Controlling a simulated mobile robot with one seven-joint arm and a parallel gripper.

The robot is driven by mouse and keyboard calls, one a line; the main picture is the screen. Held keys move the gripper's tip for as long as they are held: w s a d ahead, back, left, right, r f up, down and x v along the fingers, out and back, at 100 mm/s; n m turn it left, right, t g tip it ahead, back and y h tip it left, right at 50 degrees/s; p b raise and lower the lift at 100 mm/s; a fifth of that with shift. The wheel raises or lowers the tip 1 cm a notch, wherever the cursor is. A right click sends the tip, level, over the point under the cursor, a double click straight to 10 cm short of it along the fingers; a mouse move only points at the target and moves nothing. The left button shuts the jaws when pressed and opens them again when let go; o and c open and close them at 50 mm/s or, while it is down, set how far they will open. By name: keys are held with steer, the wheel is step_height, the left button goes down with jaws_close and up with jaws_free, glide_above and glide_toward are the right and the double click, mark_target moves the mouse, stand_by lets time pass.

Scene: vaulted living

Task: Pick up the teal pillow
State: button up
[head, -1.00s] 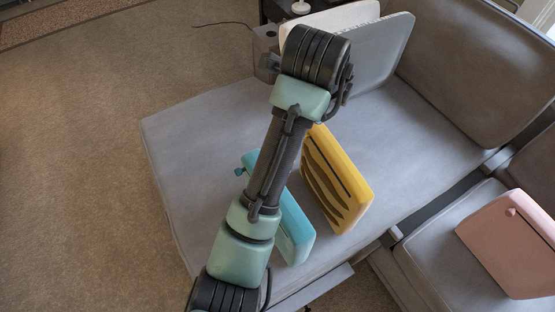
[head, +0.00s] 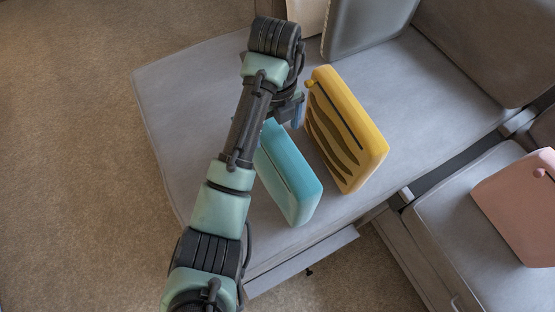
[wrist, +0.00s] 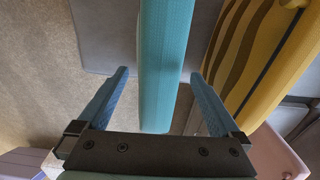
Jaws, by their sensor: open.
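The teal pillow (head: 290,173) stands on edge on the grey sofa seat, left of the yellow pillow. My arm hides its upper left part in the head view. In the wrist view the teal pillow (wrist: 165,65) runs down between the two blue fingers. My gripper (wrist: 160,85) is open, with one finger on each side of the pillow and a visible gap on both sides. In the head view my gripper (head: 297,108) is mostly hidden behind my wrist, at the far end of the pillow.
A yellow pillow with brown stripes (head: 345,130) stands close on the right; it also shows right of the right finger in the wrist view (wrist: 265,60). A pink pillow (head: 520,205) lies on the right seat. A grey pillow (head: 365,25) leans at the back. The sofa seat (head: 190,105) is clear on the left.

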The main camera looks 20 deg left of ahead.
mark_target(277, 140)
steer(key=f, duration=0.3)
steer(key=f+b, duration=0.1)
steer(key=f, duration=0.1)
steer(key=shift+s+d+f, duration=0.15)
steer(key=shift+d+f, duration=0.1)
steer(key=shift+f, duration=0.1)
steer(key=shift+r, duration=0.1)
jaws_close()
